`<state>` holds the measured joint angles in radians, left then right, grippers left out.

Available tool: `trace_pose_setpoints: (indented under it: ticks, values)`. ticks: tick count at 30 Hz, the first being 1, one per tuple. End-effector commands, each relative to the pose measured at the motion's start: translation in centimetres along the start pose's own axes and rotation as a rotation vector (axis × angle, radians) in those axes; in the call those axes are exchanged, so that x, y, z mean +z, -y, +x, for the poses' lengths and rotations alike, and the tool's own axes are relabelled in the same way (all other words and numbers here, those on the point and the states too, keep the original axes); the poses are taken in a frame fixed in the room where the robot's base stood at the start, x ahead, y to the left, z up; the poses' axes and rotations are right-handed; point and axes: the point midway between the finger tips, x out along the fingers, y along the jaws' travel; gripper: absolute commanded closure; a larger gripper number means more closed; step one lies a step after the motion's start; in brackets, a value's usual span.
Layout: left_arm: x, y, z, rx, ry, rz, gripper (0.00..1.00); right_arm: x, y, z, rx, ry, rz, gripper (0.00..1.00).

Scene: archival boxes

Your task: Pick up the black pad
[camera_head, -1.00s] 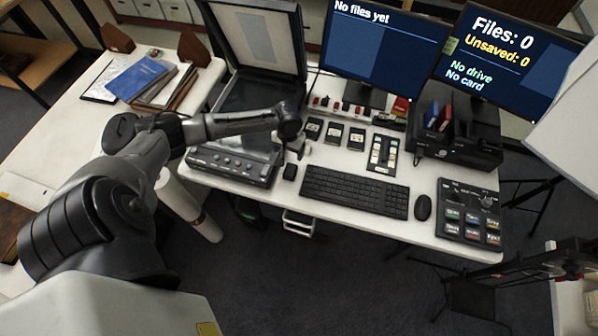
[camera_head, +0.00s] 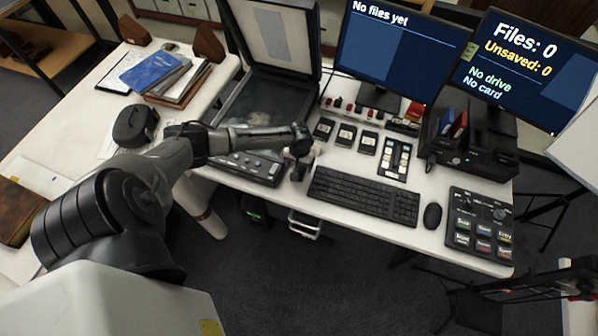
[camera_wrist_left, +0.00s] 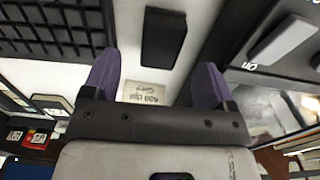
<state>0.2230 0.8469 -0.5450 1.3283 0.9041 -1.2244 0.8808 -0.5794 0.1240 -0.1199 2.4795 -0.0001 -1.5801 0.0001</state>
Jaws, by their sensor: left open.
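The black pad (camera_head: 297,173) is a small dark block on the white desk, between the scanner and the keyboard. In the left wrist view the black pad (camera_wrist_left: 163,38) is a dark rectangle beyond and between the fingertips. My left gripper (camera_head: 301,154) hangs over the desk just behind the pad and partly overlaps it in the head view. Its two purple fingers (camera_wrist_left: 155,76) are apart with nothing between them. A small printed label (camera_wrist_left: 148,92) lies on the desk below the pad in the wrist view. My right gripper does not show.
The keyboard (camera_head: 364,196) lies right of the pad, and the open scanner (camera_head: 245,168) lies left. Several small cards (camera_head: 345,135) lie behind. A mouse (camera_head: 432,215), a button panel (camera_head: 481,226) and two monitors (camera_head: 400,52) stand farther right.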

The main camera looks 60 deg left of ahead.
Motion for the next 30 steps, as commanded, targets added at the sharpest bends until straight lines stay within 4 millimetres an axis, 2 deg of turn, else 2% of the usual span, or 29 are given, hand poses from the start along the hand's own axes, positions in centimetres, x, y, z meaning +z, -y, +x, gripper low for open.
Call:
trace_pose_setpoints:
  ticks: [3, 9, 20, 30]
  values:
    - [0.1, 0.1, 1.9, 0.000, 0.002, -0.001, 0.21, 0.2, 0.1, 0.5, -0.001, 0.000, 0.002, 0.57]
    - [0.1, 0.1, 4.0, -0.001, 0.002, 0.000, 0.21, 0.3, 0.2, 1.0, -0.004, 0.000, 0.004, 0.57]
    - [0.1, 0.1, 4.5, 0.000, 0.000, 0.001, 0.21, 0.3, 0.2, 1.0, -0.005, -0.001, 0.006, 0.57]
    - [0.1, 0.1, 4.5, 0.000, 0.000, 0.001, 0.54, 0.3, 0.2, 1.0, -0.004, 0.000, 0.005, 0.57]
